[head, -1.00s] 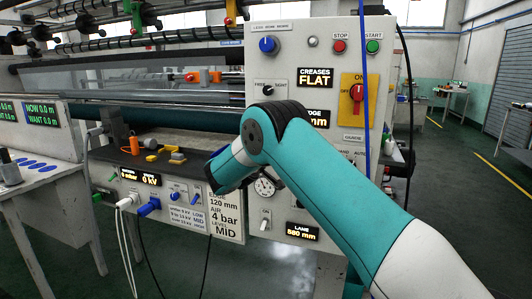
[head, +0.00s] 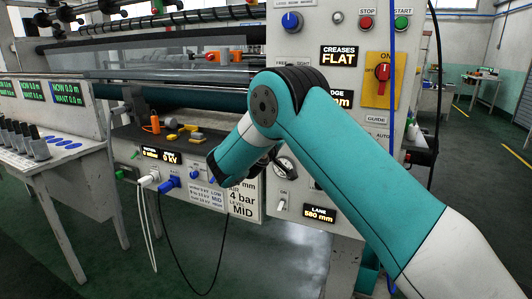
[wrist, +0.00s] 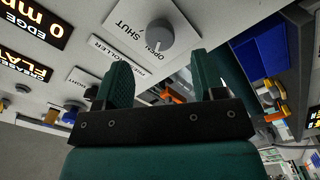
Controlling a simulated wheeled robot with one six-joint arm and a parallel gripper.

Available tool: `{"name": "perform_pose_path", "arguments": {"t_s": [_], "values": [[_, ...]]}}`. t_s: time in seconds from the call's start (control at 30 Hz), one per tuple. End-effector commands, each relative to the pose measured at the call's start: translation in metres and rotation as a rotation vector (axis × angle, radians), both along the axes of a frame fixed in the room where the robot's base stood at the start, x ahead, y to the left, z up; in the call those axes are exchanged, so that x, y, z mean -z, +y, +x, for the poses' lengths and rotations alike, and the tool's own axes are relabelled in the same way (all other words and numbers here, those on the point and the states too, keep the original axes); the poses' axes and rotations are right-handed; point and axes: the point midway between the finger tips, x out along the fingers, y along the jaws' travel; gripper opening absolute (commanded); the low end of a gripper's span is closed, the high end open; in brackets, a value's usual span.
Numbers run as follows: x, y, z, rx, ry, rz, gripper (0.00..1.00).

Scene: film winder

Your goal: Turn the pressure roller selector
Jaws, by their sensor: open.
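The selector (wrist: 160,34) is a round grey knob on a white plate marked SHUT and OPEN in the wrist view. A label (wrist: 117,55) beside it reads ROLLER, its first word partly unclear. My gripper (wrist: 160,72) is open and empty, its two dark green fingers pointing toward the panel. The knob appears just beyond and between the fingertips, with no visible contact. In the head view my teal arm covers the middle of the panel, hiding the selector and my fingertips.
A lower box (head: 130,150) has plugged cables. A blue cable hangs right of the panel. Open floor (head: 480,190) lies at right.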

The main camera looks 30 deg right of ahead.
Motion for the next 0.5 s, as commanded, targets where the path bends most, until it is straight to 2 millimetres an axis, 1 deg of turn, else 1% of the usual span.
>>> {"name": "perform_pose_path", "arguments": {"t_s": [0.03, 0.3, 0.37, 0.5], "values": [[0.002, 0.013, -0.008, -0.005, 0.001, 0.0, 0.63], [0.002, 0.067, -0.052, -0.004, 0.001, -0.002, 0.63], [0.007, 0.071, -0.056, -0.001, -0.004, 0.0, 0.63], [0.006, 0.08, -0.062, 0.0, -0.002, 0.0, 0.63]]}}
